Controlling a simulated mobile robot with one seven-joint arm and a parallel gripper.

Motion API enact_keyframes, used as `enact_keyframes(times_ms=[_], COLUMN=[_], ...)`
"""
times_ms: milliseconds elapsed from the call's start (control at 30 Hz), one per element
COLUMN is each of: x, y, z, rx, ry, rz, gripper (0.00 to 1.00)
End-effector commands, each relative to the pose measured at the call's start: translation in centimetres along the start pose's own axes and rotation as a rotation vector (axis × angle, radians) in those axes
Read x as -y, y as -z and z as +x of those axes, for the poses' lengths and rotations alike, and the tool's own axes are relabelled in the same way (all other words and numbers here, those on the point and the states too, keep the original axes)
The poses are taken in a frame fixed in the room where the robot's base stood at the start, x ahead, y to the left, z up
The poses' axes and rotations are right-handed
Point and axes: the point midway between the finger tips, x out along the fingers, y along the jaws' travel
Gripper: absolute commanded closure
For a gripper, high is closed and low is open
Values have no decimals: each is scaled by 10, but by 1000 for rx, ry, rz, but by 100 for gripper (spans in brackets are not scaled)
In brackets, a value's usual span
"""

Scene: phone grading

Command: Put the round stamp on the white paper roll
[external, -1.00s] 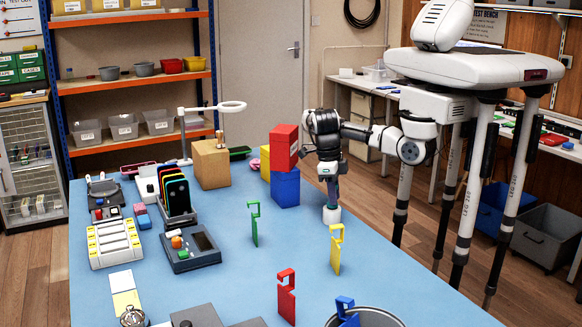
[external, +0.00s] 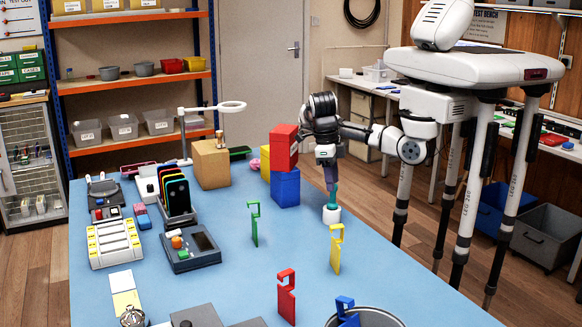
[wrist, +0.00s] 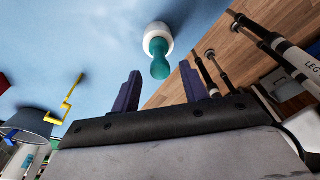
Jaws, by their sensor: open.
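The round stamp, with a teal knobbed handle, stands upright on the white paper roll (external: 331,215). Its teal handle (external: 332,198) shows just below my gripper (external: 331,186) in the external view. In the wrist view the teal handle (wrist: 160,62) points toward my palm, and the white roll (wrist: 157,36) shows around its base. My gripper's two dark purple fingers (wrist: 160,88) are apart, with nothing held between them. The stamp's handle lies just beyond the fingertips. The stamp's bottom face is hidden.
Red (external: 284,146) and blue (external: 285,187) boxes are stacked left of my gripper. Green (external: 254,224), yellow (external: 336,249) and red (external: 286,296) hook-shaped pieces stand on the blue table. The table's right edge is close to the roll.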

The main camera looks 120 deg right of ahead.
Motion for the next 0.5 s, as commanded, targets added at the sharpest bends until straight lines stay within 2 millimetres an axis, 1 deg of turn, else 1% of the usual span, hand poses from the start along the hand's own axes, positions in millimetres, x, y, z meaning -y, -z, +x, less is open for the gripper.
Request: enact_keyframes(times_ms=[33, 100, 300, 400, 500], x=[-1, -1, 0, 0, 0], y=[0, 0, 0, 0, 0], z=[-12, -28, -61, -69, -73], rx=[-1, 0, 2, 2, 0], ry=[-2, -2, 1, 1, 1], rz=[-2, -2, 2, 0, -1], gripper=[56, 56, 56, 56, 56])
